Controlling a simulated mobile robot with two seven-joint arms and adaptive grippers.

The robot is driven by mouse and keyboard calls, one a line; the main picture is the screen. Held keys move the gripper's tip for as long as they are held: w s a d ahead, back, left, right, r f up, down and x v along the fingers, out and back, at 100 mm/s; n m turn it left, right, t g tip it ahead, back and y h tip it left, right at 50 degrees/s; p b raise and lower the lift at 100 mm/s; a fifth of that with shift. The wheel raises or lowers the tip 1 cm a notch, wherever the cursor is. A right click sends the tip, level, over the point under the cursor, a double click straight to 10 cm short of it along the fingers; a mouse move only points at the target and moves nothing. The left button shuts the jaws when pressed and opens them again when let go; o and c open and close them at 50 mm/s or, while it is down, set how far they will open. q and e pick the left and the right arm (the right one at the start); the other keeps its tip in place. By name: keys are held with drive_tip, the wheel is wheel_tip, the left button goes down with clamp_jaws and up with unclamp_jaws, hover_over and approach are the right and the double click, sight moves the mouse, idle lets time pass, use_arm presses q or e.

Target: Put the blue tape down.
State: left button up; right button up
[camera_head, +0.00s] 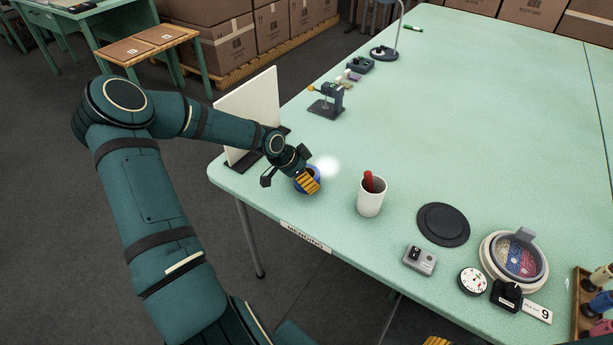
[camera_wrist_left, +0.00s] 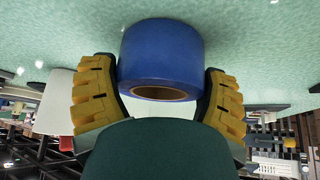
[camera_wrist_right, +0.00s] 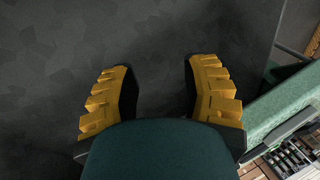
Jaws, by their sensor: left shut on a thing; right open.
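The blue tape (camera_head: 313,174) is a thick roll at the left front part of the green table, in front of a white upright panel. In the left wrist view the blue tape (camera_wrist_left: 163,52) sits between both yellow fingers, its brown core facing the camera. My left gripper (camera_head: 308,182) is shut on it. The tape is at or very near the table top; I cannot tell whether it touches. My right gripper (camera_wrist_right: 162,85) is open and empty over the dark floor, beside the table edge. In the head view only a yellow bit of it shows at the bottom edge.
A white cup (camera_head: 370,197) with a red item stands right of the tape. The white panel (camera_head: 250,110) stands behind-left. A black disc (camera_head: 443,224), a grey box (camera_head: 420,260) and a round dish (camera_head: 490,252) lie further right. The table middle is clear.

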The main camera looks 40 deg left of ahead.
use_arm(q)
drive_tip(key=o, duration=1)
drive_tip(key=shift+f, duration=0.1)
drive_tip(key=shift+o, duration=0.2)
drive_tip(key=p+v, duration=0.4)
drive_tip(key=v, duration=0.8)
drive_tip(key=shift+p, duration=0.35)
use_arm(e)
drive_tip(key=shift+w+r, duration=0.15)
drive_tip(key=shift+r, duration=1.05)
drive_tip(key=shift+w+r, duration=0.1)
drive_tip(key=shift+r, duration=1.05)
use_arm(q)
drive_tip(key=shift+w+r, duration=0.1)
drive_tip(key=shift+r, duration=0.15)
use_arm(e)
drive_tip(key=shift+r, duration=0.1)
